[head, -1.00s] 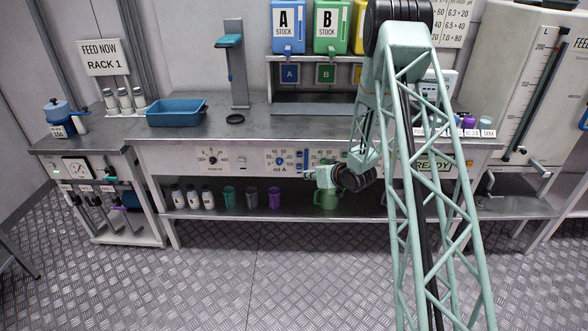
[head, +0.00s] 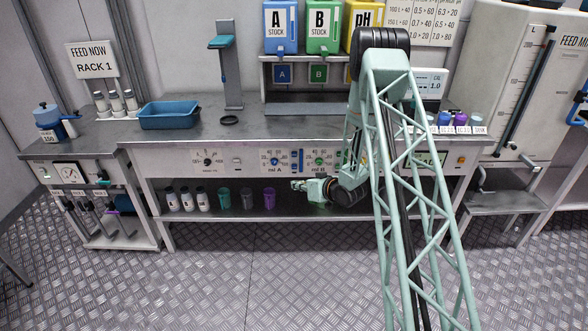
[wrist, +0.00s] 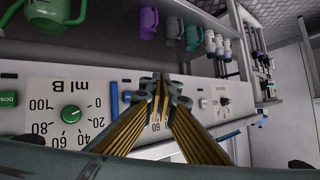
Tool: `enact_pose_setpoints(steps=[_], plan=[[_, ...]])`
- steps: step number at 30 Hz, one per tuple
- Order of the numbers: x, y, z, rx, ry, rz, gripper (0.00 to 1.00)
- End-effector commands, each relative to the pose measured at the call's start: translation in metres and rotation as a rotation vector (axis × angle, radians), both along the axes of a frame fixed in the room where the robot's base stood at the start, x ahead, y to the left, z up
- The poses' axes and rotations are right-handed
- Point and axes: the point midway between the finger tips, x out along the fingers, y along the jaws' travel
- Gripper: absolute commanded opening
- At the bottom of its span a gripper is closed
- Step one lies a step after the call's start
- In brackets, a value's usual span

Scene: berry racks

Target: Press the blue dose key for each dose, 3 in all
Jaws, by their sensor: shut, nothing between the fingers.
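The control panel (head: 230,160) runs along the bench front. A blue key (wrist: 127,97) shows partly beside my fingers in the wrist view, next to a tall blue bar (wrist: 114,98). The same bar shows in the head view (head: 294,160), between the ml A dial (head: 275,160) and the ml B dial (head: 320,160). My gripper (head: 298,185) is shut and empty, just below the panel in the head view. In the wrist view my gripper (wrist: 165,88) covers most of the ml A scale. I cannot tell whether its tips touch anything. A green key (wrist: 8,99) lies beyond the ml B dial.
The shelf under the panel holds white bottles (head: 187,199) and several cups, including a purple one (head: 269,198). A green mug (wrist: 48,14) stands near my gripper. A blue tray (head: 169,116) and a tall stand (head: 230,75) are on the bench. The floor in front is clear.

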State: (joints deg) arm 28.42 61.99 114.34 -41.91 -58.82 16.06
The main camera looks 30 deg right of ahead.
Motion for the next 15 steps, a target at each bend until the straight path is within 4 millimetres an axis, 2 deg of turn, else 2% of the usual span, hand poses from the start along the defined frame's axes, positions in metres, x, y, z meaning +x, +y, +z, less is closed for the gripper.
enact_pose_setpoints(steps=[8,15], plan=[[0.004,-0.002,0.0,0.0,-0.001,0.0,0.0],[0.017,-0.008,0.0,-0.002,-0.001,0.001,0.0]])
